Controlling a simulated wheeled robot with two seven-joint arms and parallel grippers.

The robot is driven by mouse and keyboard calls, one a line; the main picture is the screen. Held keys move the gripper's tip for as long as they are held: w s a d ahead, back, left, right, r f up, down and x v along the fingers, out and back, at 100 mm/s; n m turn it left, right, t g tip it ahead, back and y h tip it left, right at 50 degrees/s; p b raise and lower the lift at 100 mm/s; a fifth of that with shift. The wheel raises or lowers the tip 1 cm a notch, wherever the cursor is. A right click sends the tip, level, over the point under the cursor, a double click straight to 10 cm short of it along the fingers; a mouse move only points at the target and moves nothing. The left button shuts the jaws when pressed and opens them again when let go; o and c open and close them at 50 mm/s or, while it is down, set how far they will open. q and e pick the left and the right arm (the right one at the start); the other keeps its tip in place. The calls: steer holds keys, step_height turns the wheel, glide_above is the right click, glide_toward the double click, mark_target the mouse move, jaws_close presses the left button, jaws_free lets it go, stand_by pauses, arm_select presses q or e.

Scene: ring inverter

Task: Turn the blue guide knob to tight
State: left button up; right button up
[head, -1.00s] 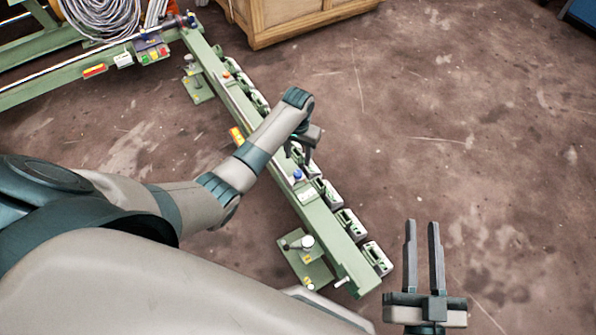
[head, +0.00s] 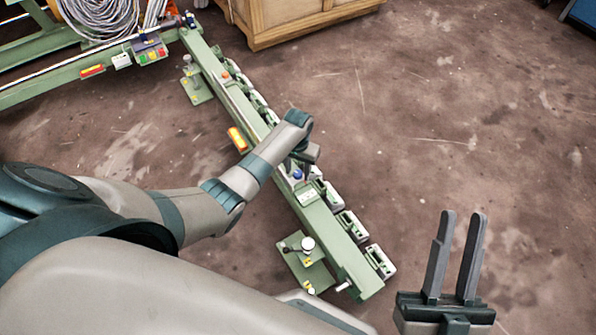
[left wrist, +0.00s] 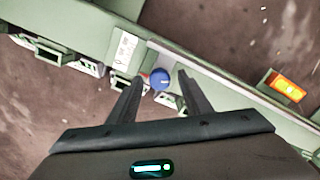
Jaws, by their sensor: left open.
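The blue guide knob (head: 298,174) sits on top of the green rail (head: 330,228) in the head view, close to my left gripper. In the left wrist view the blue knob (left wrist: 159,78) lies between the two fingertips of my left gripper (left wrist: 155,80), with a gap visible on each side. The left gripper (head: 297,170) is open, and its fingers are partly hidden in the head view. I cannot tell whether the fingers are level with the knob. My right gripper (head: 460,215) is open and empty above the floor at lower right.
A white label (left wrist: 125,47) is beside the knob on the rail. An orange light (head: 237,139) is on the rail's left side. Several guide blocks (head: 351,226) line its right side. A wooden crate (head: 290,22) stands at the back. Floor to the right is clear.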

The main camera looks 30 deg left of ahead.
arm_select(q)
steer(key=c, duration=1.1)
